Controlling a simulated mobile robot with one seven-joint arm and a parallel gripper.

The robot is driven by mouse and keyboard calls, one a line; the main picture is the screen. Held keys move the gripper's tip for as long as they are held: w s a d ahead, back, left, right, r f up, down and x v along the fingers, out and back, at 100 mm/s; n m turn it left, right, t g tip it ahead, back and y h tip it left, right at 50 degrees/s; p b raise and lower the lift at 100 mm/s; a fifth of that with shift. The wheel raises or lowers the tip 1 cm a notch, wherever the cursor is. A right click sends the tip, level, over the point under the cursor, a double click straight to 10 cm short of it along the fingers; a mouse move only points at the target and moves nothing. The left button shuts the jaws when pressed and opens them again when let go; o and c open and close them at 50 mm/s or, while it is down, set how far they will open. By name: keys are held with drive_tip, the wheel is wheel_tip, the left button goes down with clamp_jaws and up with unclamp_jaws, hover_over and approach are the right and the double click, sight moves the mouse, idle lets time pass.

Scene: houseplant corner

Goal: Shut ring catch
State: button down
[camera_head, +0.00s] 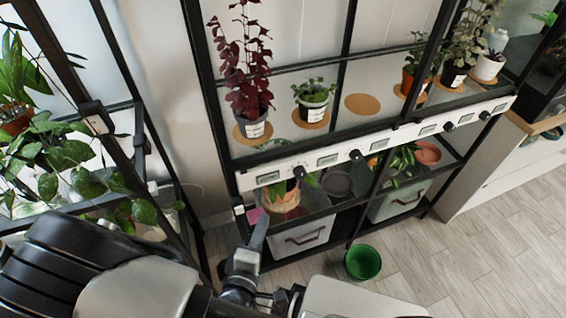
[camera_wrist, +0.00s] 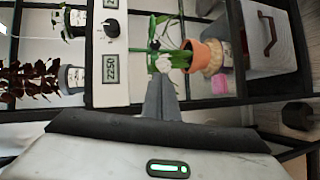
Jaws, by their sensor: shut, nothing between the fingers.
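I cannot make out a ring catch for certain in either view. A dark fitting with a pale plate (camera_head: 97,121) sits on the black upright of the glass-panelled frame at the left; I cannot tell whether it is the catch. My gripper (camera_head: 259,229) is shut and empty, in front of the lower left of the plant shelf, apart from that fitting. In the wrist view my gripper (camera_wrist: 161,90) points at the shelf's white control strip (camera_wrist: 110,55) and a plant in a terracotta pot (camera_wrist: 205,56). A dark block (camera_wrist: 298,117) at the right there is unclear.
The black-framed shelf holds potted plants, including a dark red one (camera_head: 240,75), above a strip with knobs. Grey bins (camera_head: 303,238) stand below. A green bucket (camera_head: 362,262) is on the floor. Leafy plants (camera_head: 70,155) crowd the left. Floor at the right is clear (camera_head: 480,255).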

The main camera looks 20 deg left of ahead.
drive_tip(key=w+a+f+n+b, duration=0.1)
drive_tip(key=w+f, duration=0.1)
drive_tip(key=w, duration=1.1)
drive_tip(key=shift+w+a+t+b, duration=0.3)
drive_tip(key=shift+a, duration=0.1)
drive_tip(key=shift+f, duration=0.1)
